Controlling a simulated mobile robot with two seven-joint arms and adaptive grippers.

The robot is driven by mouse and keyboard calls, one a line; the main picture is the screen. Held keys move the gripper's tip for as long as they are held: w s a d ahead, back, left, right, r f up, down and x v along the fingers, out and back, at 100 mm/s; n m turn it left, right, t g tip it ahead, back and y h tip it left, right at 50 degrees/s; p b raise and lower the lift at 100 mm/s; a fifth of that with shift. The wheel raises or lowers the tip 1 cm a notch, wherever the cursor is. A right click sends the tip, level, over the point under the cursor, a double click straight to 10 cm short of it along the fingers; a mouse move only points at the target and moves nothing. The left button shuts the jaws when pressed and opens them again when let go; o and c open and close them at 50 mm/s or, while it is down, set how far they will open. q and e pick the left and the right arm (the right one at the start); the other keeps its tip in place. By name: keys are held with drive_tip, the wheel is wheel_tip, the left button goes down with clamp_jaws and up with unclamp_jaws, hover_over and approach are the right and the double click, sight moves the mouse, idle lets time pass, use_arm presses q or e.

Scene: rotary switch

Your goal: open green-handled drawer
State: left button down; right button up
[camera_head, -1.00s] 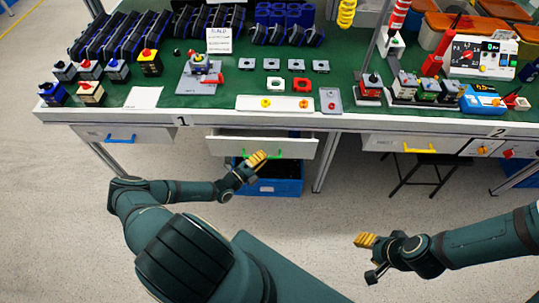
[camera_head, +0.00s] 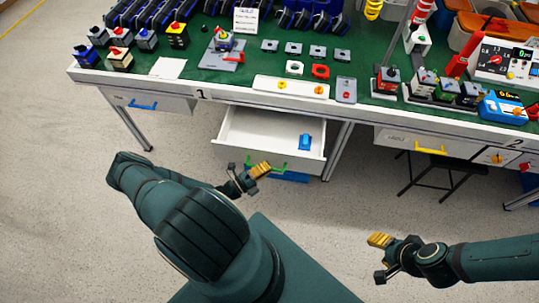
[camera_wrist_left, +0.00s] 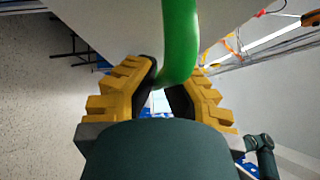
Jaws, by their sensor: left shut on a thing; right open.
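The white drawer (camera_head: 235,151) under the workbench stands pulled out, with its inside showing in the head view. A blue object (camera_head: 305,142) lies in it towards the right. Its green handle (camera_head: 280,166) is on the front panel, and it shows large in the left wrist view (camera_wrist_left: 180,40). My left gripper (camera_head: 262,169) is at the handle, its yellow ridged fingers shut on it; they also show in the left wrist view (camera_wrist_left: 165,95). My right gripper (camera_head: 376,245) is open and empty, out over the floor at the lower right.
A drawer with a blue handle (camera_head: 143,106) is at the left and one with a yellow handle (camera_head: 430,149) at the right, both shut. The bench top (camera_head: 200,78) holds switches and boxes. A dark stool (camera_head: 447,180) stands under the bench at right. The floor in front is clear.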

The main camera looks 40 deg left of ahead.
use_arm(q)
drive_tip(key=shift+s+d+p, duration=0.15)
drive_tip(key=shift+s+d, duration=0.7)
drive_tip(key=shift+s, duration=0.3)
drive_tip(key=shift+s+d+p, duration=0.15)
drive_tip(key=shift+s+d, duration=0.65)
drive_tip(key=shift+s, duration=0.35)
drive_tip(key=c, duration=1)
unclamp_jaws()
drive_tip(key=shift+a, duration=0.1)
drive_tip(key=v, duration=1.2)
drive_tip(key=shift+r, duration=0.1)
